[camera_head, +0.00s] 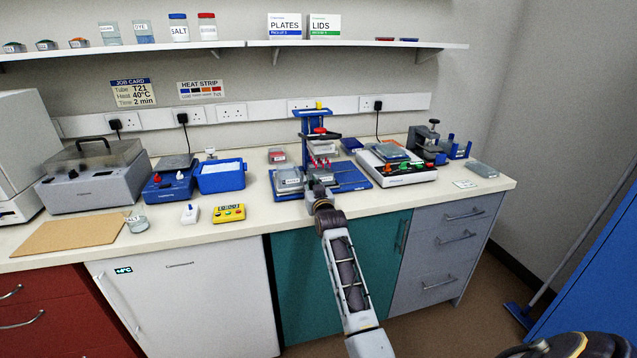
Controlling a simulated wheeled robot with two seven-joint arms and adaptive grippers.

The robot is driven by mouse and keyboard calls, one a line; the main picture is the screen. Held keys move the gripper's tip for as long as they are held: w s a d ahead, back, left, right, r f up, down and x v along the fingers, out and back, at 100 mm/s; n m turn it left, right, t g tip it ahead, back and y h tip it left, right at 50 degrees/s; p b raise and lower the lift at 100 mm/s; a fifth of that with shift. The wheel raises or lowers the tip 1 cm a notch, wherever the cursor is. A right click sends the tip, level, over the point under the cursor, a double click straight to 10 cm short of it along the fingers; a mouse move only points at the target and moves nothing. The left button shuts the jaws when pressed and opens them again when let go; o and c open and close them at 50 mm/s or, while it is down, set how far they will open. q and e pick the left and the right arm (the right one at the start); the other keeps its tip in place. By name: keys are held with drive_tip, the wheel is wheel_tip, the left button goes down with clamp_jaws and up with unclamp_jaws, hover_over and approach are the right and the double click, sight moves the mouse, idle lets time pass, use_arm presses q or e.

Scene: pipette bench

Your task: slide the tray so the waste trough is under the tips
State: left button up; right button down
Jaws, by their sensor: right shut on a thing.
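A blue stand (305,128) with a red and black head rises at the middle of the bench, and several small red-marked tips (317,161) hang from it. Below it is a blue base or tray (349,178); where one ends and the other begins is too small to tell. A pale, clear-sided container (288,181) sits on its left part, apparently left of the tips. I cannot tell for sure which container is the waste trough. My right gripper (317,184) is at the tray's front, shut, apparently on the tray; its fingers hide the contact.
A blue tub (221,177) and a yellow timer (229,213) stand to the left. A white device (397,172) with coloured knobs stands close on the right. The bench's front edge (400,207) is clear beside my right arm.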

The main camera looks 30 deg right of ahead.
drive_tip(key=shift+a, duration=0.2)
drive_tip(key=c, duration=1.3)
unclamp_jaws()
drive_tip(key=shift+w+a, duration=0.1)
drive_tip(key=shift+a, duration=0.05)
drive_tip(key=shift+r, duration=5.05)
drive_tip(key=shift+f, duration=0.1)
